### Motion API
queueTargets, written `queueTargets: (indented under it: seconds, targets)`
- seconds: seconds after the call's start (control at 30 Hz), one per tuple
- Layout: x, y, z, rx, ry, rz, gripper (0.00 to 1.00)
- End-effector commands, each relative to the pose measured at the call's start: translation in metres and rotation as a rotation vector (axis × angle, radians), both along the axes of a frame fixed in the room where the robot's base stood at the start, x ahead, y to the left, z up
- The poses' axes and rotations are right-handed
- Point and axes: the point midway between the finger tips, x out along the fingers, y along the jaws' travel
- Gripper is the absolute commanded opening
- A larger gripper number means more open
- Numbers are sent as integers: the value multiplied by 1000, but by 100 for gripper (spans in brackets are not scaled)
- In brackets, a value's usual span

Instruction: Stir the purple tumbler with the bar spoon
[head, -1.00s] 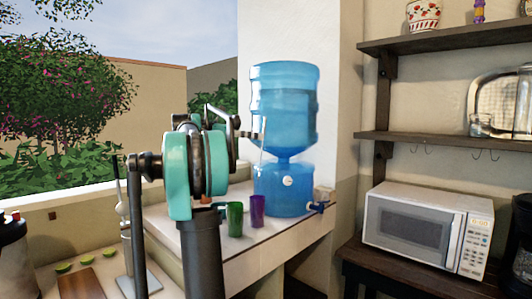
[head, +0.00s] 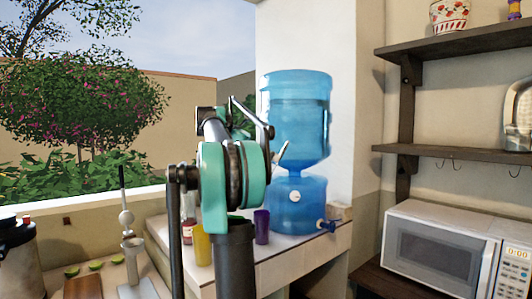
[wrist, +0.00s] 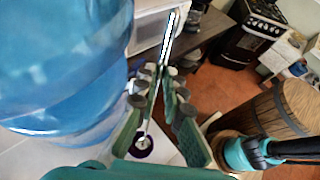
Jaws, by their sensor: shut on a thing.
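The bar spoon (wrist: 169,38) is a thin silver rod, held between the two green fingers of my gripper (wrist: 158,78) in the wrist view and pointing away from them. In the head view a short, tilted silver piece (head: 283,153) shows beside my gripper, in front of the water dispenser; the rest is hidden by my arm. The purple tumbler (head: 262,227) stands upright on the white counter, right of my arm. In the wrist view a dark round purple shape (wrist: 141,147), likely this tumbler, lies below and between the fingers. The spoon appears apart from and above the tumbler.
A blue water dispenser (head: 298,200) stands close right of the tumbler; its bottle (wrist: 65,60) fills the wrist view's left. A yellow tumbler (head: 202,247) and a bottle (head: 188,212) stand left. A microwave (head: 440,245) and wall shelves (head: 455,148) are at right.

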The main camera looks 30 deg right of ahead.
Motion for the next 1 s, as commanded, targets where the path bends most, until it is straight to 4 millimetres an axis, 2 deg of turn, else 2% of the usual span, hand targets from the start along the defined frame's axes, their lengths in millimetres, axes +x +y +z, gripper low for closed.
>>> queueTargets:
  seconds: [1.0]
  targets:
    - [-80,-55,-58,621,-600,-242,0]
